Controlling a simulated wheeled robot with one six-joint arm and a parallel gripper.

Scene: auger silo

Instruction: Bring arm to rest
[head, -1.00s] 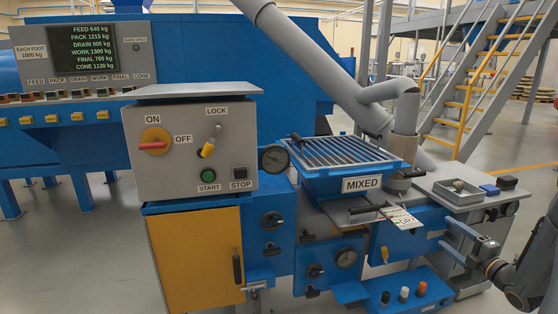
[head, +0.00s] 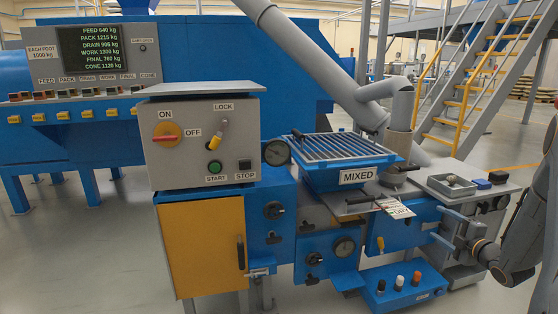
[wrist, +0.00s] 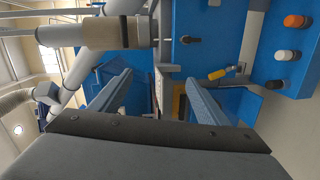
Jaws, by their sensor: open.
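My gripper (head: 436,222) is at the right of the head view, beside the front of the blue machine's right end. Its two fingers are apart with nothing between them. In the wrist view, the open gripper (wrist: 160,85) shows both fingers spread toward the blue machine front. My arm comes in from the right edge of the head view, bent at the wrist. Whether a fingertip touches the machine cannot be told.
A small grey tray (head: 432,188) stands on the bench above my gripper. A blue box with coloured knobs (head: 405,295) sits low in front. The MIXED hopper (head: 340,180) and control box (head: 205,115) are to the left. Floor is open at the lower right.

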